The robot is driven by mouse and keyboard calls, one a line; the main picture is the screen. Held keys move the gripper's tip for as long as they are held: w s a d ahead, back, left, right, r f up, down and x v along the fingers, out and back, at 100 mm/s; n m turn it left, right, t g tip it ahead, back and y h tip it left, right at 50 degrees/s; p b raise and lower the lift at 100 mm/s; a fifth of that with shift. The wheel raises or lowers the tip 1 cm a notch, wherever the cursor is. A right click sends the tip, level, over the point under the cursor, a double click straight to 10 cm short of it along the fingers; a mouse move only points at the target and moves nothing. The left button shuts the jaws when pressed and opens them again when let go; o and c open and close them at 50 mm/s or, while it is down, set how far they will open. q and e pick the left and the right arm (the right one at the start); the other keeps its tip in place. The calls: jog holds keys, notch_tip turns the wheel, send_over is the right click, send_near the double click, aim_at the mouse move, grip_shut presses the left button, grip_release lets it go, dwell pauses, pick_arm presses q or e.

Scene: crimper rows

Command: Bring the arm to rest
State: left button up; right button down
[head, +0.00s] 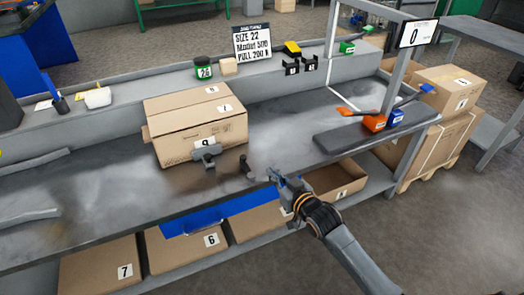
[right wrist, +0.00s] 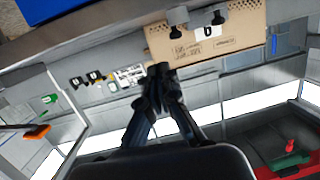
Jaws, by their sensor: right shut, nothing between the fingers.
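My right gripper (head: 275,177) is over the front edge of the grey workbench (head: 280,140), to the right of a dark clamp-like tool on the bench. In the right wrist view the gripper's fingers (right wrist: 160,72) are together with nothing between them. My right arm comes in from the lower right of the head view. My left gripper does not show in either view.
A closed cardboard box (head: 185,145) stands on the bench, with dark fixtures (head: 207,153) in front. Orange (head: 374,123) and blue (head: 395,117) handled tools sit on a dark mat. Stacked boxes (head: 445,90) stand right.

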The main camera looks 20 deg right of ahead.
jog(key=s+d+f+g+h, duration=0.15)
jog(key=s+f+g, duration=0.35)
jog(key=s+f, duration=0.8)
jog(key=s+f+g+h, duration=0.2)
jog(key=s+f+g, duration=0.2)
jog(key=s+f, duration=0.9)
jog(key=s+f+g, duration=0.4)
jog(key=s+f, duration=0.7)
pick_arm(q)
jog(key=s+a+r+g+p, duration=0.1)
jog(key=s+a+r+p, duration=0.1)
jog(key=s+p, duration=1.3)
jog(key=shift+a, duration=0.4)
pick_arm(e)
jog(key=s+d+r+g, duration=0.1)
jog(key=s+d+r, duration=0.1)
jog(key=s, duration=1.3)
jog(key=shift+d+r, duration=0.2)
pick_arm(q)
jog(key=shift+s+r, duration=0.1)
pick_arm(e)
jog(key=shift+s, duration=0.1)
